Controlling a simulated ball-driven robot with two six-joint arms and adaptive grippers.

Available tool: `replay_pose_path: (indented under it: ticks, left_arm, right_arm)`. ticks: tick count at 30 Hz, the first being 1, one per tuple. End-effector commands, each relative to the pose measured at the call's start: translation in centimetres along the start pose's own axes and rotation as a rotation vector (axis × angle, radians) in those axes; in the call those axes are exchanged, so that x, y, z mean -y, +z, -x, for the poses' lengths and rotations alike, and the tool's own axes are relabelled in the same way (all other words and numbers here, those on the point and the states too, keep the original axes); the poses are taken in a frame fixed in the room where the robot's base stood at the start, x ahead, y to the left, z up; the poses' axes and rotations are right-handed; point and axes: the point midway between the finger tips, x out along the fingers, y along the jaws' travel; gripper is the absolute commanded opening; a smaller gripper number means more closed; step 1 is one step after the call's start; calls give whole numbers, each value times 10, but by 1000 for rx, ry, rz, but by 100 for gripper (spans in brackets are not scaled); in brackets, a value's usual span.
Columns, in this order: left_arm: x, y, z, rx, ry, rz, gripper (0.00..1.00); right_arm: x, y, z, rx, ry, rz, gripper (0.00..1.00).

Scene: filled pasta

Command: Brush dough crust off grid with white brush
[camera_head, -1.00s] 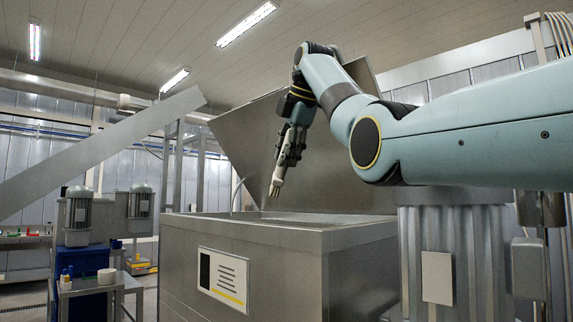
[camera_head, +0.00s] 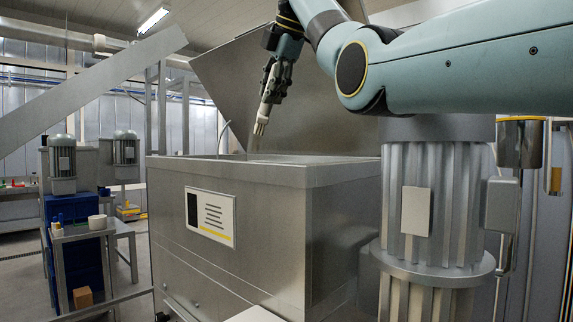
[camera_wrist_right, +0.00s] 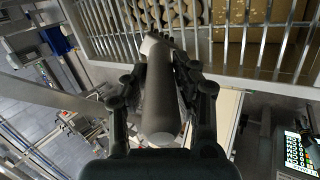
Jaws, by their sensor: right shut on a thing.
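In the head view, my right gripper (camera_head: 270,90) is above the open top of a big steel machine (camera_head: 250,240). It is shut on a pale brush (camera_head: 262,122), which points down with its bristle end lowest. In the right wrist view, the grey rounded handle of the brush (camera_wrist_right: 160,105) lies between both fingers. Its far end reaches the near edge of the metal grid (camera_wrist_right: 225,45); I cannot tell whether it touches. Round dough pieces (camera_wrist_right: 190,12) and tan dough crust (camera_wrist_right: 265,12) show at and between the bars. My left gripper is in neither view.
The machine's raised lid (camera_head: 320,110) stands behind the gripper. A grey ribbed column (camera_head: 430,195) stands close on the right. A small table (camera_head: 85,232) with a white round container (camera_head: 97,222) is at the left. A button panel (camera_wrist_right: 298,150) shows in the wrist view.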

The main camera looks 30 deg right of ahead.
Motion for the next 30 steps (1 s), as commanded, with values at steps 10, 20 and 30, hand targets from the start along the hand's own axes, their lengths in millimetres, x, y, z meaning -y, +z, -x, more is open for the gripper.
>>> replay_pose_path:
  ticks: [10,20,30]
  left_arm:
    - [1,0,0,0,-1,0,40]
    - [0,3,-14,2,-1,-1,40]
    - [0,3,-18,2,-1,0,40]
  right_arm:
    - [6,10,43,-138,-14,2,0]
    - [28,9,11,-137,-13,2,0]
    - [31,9,7,-136,-12,2,0]
